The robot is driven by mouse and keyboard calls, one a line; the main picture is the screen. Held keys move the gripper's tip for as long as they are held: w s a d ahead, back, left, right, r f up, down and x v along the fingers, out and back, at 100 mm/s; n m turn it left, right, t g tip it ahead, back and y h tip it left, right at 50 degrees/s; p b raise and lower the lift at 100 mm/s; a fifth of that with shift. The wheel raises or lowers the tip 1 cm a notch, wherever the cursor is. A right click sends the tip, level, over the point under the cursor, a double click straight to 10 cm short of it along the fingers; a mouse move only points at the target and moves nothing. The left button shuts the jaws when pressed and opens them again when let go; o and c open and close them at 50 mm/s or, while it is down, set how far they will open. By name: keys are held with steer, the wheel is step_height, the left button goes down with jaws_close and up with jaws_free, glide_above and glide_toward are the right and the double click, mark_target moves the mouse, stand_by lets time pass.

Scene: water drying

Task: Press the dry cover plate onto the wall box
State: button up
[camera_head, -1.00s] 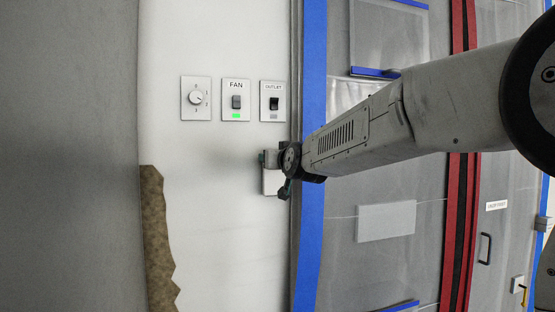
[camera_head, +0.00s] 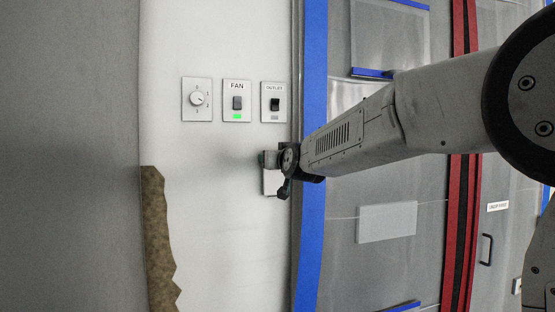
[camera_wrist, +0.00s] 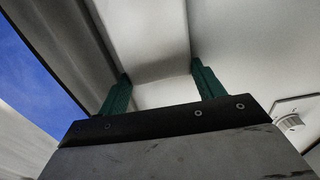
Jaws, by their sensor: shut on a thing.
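The white cover plate (camera_head: 269,184) shows in the head view as a small pale rectangle against the white wall, partly behind my gripper (camera_head: 268,160). In the wrist view the two green fingers of my gripper (camera_wrist: 161,85) stand on either side of the pale plate (camera_wrist: 150,45), shut on it. The wall box does not show; the plate and gripper cover that part of the wall. I cannot tell whether the plate touches the wall or sits flush.
Above the gripper are a dial plate (camera_head: 197,99), a FAN switch (camera_head: 237,101) with a green light and an OUTLET switch (camera_head: 274,102). Blue tape (camera_head: 314,70) and plastic sheeting (camera_head: 388,222) lie to the right. A brown patch (camera_head: 158,245) is at lower left.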

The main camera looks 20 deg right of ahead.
steer(key=o, duration=1.1)
